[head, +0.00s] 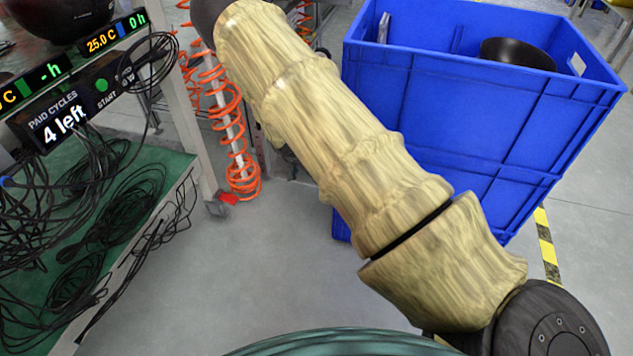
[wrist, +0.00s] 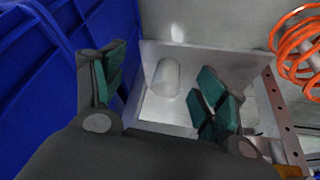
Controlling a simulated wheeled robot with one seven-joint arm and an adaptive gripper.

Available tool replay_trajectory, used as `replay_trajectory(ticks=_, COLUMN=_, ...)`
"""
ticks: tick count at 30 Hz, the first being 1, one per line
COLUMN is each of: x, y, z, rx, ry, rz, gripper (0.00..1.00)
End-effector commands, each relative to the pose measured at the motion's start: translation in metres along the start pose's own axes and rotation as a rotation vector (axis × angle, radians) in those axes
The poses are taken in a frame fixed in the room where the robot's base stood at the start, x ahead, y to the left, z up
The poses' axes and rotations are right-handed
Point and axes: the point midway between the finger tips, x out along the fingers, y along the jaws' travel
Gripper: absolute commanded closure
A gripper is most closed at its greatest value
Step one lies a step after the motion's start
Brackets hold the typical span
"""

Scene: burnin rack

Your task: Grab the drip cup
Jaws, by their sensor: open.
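A pale whitish cup (wrist: 165,78), which looks like the drip cup, shows in the wrist view on a white tray or shelf (wrist: 163,110) with a raised back wall. My gripper (wrist: 161,84) is open, with its dark fingers and teal pads to the left and right of the cup in the picture. The cup appears beyond the fingers; I cannot tell how far, and nothing is held. In the head view my arm crosses the middle, and neither the cup nor the gripper can be made out.
A large blue crate (head: 455,110) with a dark bowl (head: 517,54) stands at the right; a blue wall (wrist: 45,65) fills the wrist view's left. Orange coiled hoses (head: 235,130) hang near a rack with cables (head: 120,215). Grey floor (head: 270,270) is clear.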

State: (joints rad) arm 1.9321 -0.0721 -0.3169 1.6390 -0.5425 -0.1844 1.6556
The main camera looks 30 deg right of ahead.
Motion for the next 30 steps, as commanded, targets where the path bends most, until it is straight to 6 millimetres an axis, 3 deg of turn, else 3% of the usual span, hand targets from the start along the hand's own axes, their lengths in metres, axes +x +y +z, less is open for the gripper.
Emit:
replay_trajectory(ticks=3, x=0.009, y=-0.017, z=-0.017, rx=0.055, ry=0.044, rz=0.002, gripper=0.28)
replay_trajectory(ticks=9, x=0.010, y=-0.027, z=-0.032, rx=0.103, ry=0.077, rz=0.005, gripper=0.28)
replay_trajectory(ticks=19, x=0.052, y=-0.026, z=-0.036, rx=0.107, ry=0.077, rz=0.006, gripper=0.28)
replay_trajectory(ticks=30, x=0.076, y=-0.028, z=-0.039, rx=0.107, ry=0.077, rz=0.005, gripper=0.28)
